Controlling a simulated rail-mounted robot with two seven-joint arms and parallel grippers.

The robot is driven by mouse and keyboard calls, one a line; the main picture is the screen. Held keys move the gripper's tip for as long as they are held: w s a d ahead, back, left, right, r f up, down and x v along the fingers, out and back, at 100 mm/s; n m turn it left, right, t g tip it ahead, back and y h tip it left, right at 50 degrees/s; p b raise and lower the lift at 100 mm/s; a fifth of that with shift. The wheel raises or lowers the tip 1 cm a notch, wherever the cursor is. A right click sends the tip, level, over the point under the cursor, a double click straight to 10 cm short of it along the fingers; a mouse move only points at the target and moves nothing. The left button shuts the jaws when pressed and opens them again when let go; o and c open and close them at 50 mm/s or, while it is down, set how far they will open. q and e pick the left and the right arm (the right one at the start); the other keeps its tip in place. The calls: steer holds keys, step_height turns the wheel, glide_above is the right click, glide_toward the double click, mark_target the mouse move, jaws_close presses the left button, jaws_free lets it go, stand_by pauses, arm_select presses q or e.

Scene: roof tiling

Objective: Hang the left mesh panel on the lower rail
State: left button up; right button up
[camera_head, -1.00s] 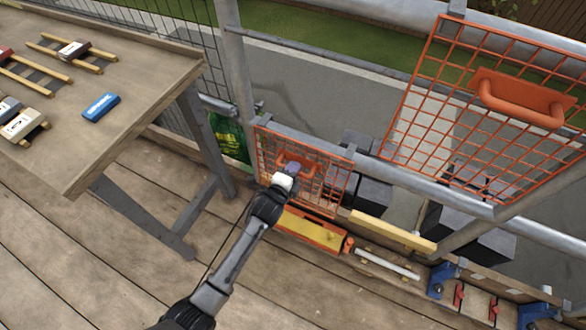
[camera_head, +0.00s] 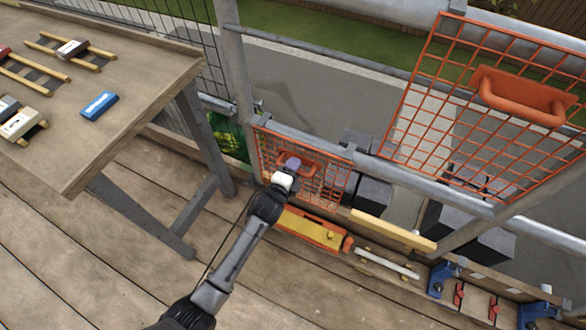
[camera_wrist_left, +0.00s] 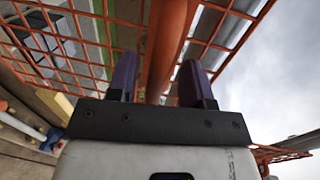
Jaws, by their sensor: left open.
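The left mesh panel (camera_head: 327,184) is a small orange wire grid with an orange handle. In the head view its top edge is at the lower rail (camera_head: 400,180), a grey tube, and it hangs below it. I cannot make out its hooks. My left gripper (camera_head: 292,165) is at the handle, hiding part of it. In the left wrist view the dark purple fingers of the gripper (camera_wrist_left: 158,78) stand apart, one on each side of the orange handle bar (camera_wrist_left: 170,40). The panel's mesh (camera_wrist_left: 75,55) spreads behind them. My right gripper is out of view.
A larger orange mesh panel (camera_head: 430,110) with a handle (camera_head: 520,103) is at the right. A wooden table (camera_head: 130,75) with a blue box (camera_head: 99,106) stands at the left. Below the panel lie a yellow and orange tool (camera_head: 312,229) and blue clamps (camera_head: 440,278).

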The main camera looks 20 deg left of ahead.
arm_select(q)
steer(key=s+a+r+p, duration=0.1)
steer(key=s+p, duration=0.5)
steer(key=s, duration=0.7)
steer(key=shift+s+r, duration=0.35)
steer(key=shift+r, duration=0.25)
